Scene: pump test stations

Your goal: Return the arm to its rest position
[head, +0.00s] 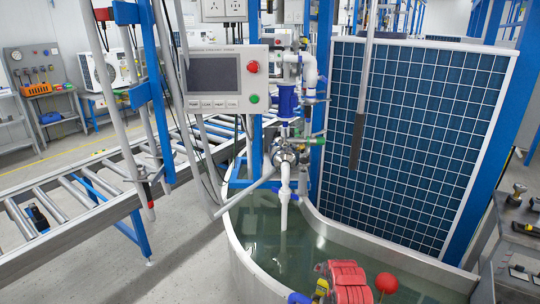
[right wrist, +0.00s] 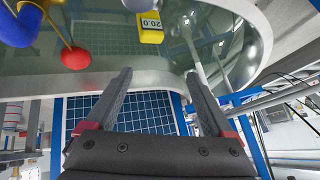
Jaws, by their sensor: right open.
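My right gripper (right wrist: 158,74) shows in the right wrist view. Its two dark fingers stand wide apart with nothing between them, so it is open and empty. The curved pale rim of the water tank (right wrist: 265,40) passes beyond the fingertips, with a blue gridded panel (right wrist: 145,112) behind the fingers. In the head view neither gripper can be made out, and my left gripper is in no view.
The tank (head: 235,250) fills the front centre. A red pump-like body (head: 345,282) and a red ball (head: 386,283) are at its front. A control box (head: 226,80) and piping (head: 285,185) stand above it. A roller conveyor (head: 70,215) is left, a tool bench (head: 520,225) right.

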